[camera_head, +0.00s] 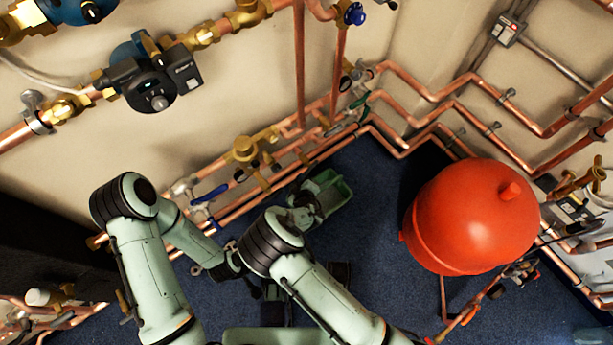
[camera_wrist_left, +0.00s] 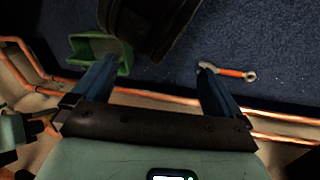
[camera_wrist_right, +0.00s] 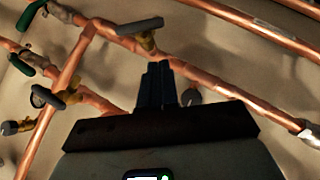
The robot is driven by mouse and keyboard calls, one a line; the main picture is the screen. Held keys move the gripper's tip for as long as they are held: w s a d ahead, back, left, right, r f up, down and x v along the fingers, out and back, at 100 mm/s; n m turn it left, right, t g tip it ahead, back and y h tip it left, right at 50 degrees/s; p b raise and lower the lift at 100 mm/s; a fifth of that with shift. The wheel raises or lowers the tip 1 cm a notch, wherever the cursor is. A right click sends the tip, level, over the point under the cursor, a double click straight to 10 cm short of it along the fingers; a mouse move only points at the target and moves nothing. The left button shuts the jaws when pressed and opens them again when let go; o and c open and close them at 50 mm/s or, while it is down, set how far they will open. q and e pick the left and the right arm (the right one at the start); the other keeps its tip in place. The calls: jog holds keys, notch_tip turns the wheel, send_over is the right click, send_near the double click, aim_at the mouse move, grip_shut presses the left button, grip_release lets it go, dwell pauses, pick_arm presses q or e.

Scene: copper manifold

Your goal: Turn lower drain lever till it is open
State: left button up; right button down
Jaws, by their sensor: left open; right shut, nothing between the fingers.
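I cannot tell which handle is the lower drain lever. Several valve levers sit on the copper pipes: a blue lever (camera_head: 210,194), a green lever (camera_head: 345,116), and, in the right wrist view, a grey lever (camera_wrist_right: 140,27) on a brass stem and a black lever (camera_wrist_right: 46,97). My right gripper (camera_wrist_right: 155,68) is shut and empty, its tips in front of the pipes, below the grey lever. In the head view the right gripper (camera_head: 299,190) is partly hidden by its arm. My left gripper (camera_wrist_left: 156,72) is open and empty above the blue floor.
A green tray (camera_wrist_left: 100,39) and an orange-handled wrench (camera_wrist_left: 229,71) lie on the floor. A large red tank (camera_head: 475,215) stands at the right. Copper pipes run along the walls. A pump (camera_head: 158,85) is at upper left.

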aim_at(306, 171)
pick_arm(q)
jog(key=shift+t+y, duration=0.3)
jog(key=shift+t, duration=0.2)
jog(key=shift+w+a+f+b, duration=0.4)
jog(key=shift+w+f, duration=0.15)
jog(key=shift+w, duration=0.25)
jog(key=shift+w+a+f+b, duration=0.4)
jog(key=shift+w+f, duration=0.1)
jog(key=shift+w, duration=0.3)
pick_arm(e)
jog(key=shift+w+d+f, duration=0.3)
jog(key=shift+w+f, duration=0.25)
jog(key=shift+f, duration=0.2)
jog(key=shift+w+d+f, duration=0.25)
jog(key=shift+w+f, duration=0.3)
jog(key=shift+f, duration=0.25)
jog(key=shift+w+d+f, duration=0.3)
jog(key=shift+w+f, duration=0.25)
jog(key=shift+f, duration=0.2)
pick_arm(q)
jog(key=shift+a, duration=0.1)
